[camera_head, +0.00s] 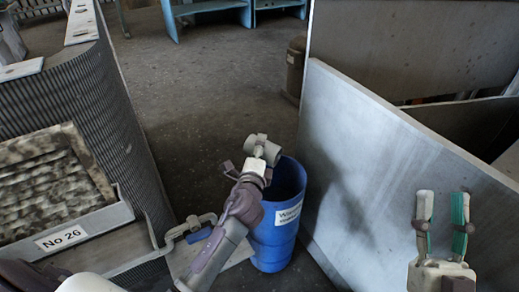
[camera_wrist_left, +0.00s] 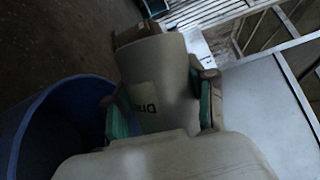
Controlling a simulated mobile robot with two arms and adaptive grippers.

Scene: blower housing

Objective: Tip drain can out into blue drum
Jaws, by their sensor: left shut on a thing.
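The blue drum (camera_head: 272,243) stands on the floor at the middle of the head view, with a white label on its side. Its rim and dark inside also show at the left of the left wrist view (camera_wrist_left: 32,118). My left gripper (camera_head: 258,160) is over the drum's rim, shut on the grey drain can (camera_head: 263,148). In the left wrist view the can (camera_wrist_left: 158,80) sits between the green-padded fingers, with part of its lettering showing. The can looks tilted; its contents cannot be seen. My right gripper (camera_head: 440,225) is open and empty at the lower right, fingers pointing up.
A large grey panel (camera_head: 390,170) stands right of the drum. A ribbed grey housing (camera_head: 90,100) with a filter and a "No 26" label is at left. A valve with a blue handle (camera_head: 198,235) is beside the drum. Open floor (camera_head: 200,90) lies behind.

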